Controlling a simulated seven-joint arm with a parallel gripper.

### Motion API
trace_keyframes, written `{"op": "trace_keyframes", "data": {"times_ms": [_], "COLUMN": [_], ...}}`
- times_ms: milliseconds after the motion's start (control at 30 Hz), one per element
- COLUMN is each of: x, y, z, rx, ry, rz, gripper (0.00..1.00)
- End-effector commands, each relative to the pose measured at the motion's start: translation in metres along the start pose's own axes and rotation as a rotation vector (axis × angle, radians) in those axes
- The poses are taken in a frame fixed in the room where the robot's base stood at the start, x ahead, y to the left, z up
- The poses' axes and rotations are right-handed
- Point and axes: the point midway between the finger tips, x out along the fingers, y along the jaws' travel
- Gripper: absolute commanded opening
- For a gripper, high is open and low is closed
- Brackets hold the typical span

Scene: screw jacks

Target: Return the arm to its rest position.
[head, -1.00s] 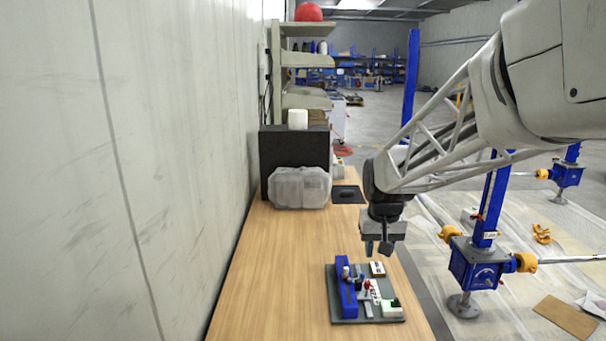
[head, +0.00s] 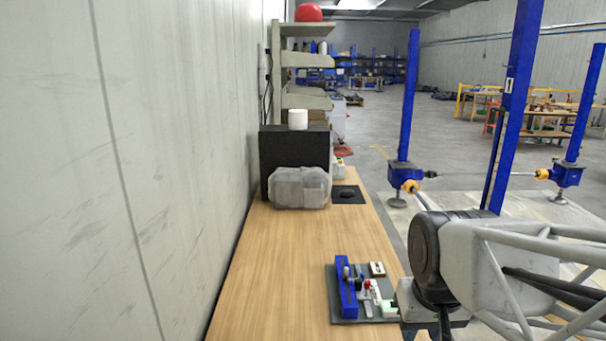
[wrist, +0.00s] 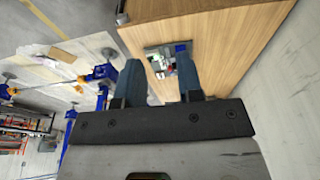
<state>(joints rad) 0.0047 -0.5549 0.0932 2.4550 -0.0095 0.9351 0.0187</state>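My gripper (head: 430,330) is at the right front edge of the table in the head view, low in the picture, with its fingertips partly cut off by the frame. It stands beside the grey board and hides part of the board's right side. In the wrist view my gripper (wrist: 160,66) has its two dark fingers apart with nothing between them. My arm reaches in from the right. The wooden table (head: 270,270) carries the grey board (head: 350,320) with a blue bar (head: 346,287) and small white, red and green parts on it.
Blue screw jacks (head: 405,175) stand on the floor to the right. A wall runs along the left. The middle of the table is bare.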

Motion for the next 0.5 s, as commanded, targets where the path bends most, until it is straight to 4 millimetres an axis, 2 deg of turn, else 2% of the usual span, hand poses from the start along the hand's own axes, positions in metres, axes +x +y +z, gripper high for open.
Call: {"op": "trace_keyframes", "data": {"times_ms": [33, 200, 500], "x": [0.0, 0.0, 0.002], "y": [0.001, 0.001, 0.002], "z": [0.011, 0.037, 0.048], "rx": [0.0, 0.001, 0.002], "ry": [0.005, 0.016, 0.019], "rz": [0.0, 0.001, 0.001], "gripper": [0.34, 0.34, 0.34]}}
